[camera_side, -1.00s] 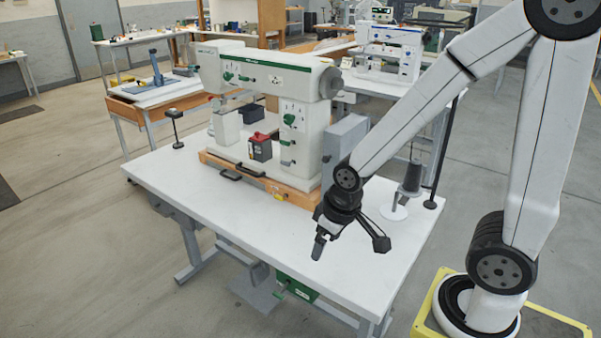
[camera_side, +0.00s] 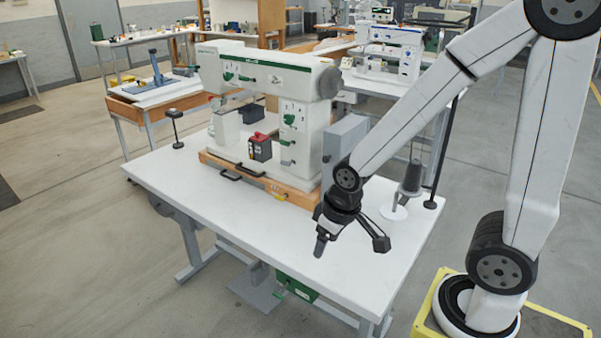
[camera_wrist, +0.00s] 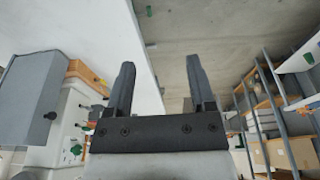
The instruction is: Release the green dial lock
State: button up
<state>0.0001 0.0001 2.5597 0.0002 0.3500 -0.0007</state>
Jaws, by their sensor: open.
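The white eyelet press (camera_side: 262,66) stands on the white table. A green dial (camera_side: 289,119) sits on the front of its right column, with a green lever-like part (camera_side: 287,142) below it. Another green knob (camera_side: 228,76) is on the upper arm. I cannot tell which is the dial lock. My gripper (camera_side: 320,244) hangs in front of the press, to the right of and below these parts, touching none of them. In the wrist view my gripper (camera_wrist: 160,84) is open and empty, its two dark fingers apart. A green part (camera_wrist: 76,150) of the press shows at lower left there.
The white table (camera_side: 190,189) has free room at its front and left. A red-and-black box (camera_side: 260,147) stands on the press base. A grey box (camera_side: 345,138) adjoins the press's right side. A dark thread cone (camera_side: 412,177) on a white stand is at the right.

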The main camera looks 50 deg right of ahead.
jog(key=shift+w+d+r, duration=0.1)
jog(key=shift+w+d, duration=0.05)
jog(key=shift+w, duration=0.3)
jog(key=c, duration=0.7)
jog(key=shift+t, duration=0.9)
jog(key=w+d, duration=0.1)
jog(key=w, duration=0.2)
jog(key=w+d+r, duration=0.1)
jog(key=w, duration=0.1)
jog(key=w+d+r, duration=0.1)
jog(key=w, duration=0.2)
jog(key=shift+w+d+r, duration=0.2)
jog(key=shift+w+d, duration=0.1)
jog(key=shift+d, duration=0.05)
grip_shut()
jog(key=w+d+r+t+h, duration=0.1)
jog(key=w+d+r, duration=0.3)
jog(key=w+d, duration=0.5)
jog(key=w+d+r+n+t+h, duration=0.1)
jog(key=w+d+r+t+h, duration=0.1)
jog(key=w+d, duration=0.7)
jog(key=d+r+t, duration=0.1)
jog(key=d+r, duration=0.1)
jog(key=d, duration=0.3)
jog(key=shift+w+d+r+n+t, duration=0.2)
jog(key=shift+r+n+t, duration=0.1)
jog(key=shift+r+t, duration=0.1)
jog(key=shift+a, duration=0.1)
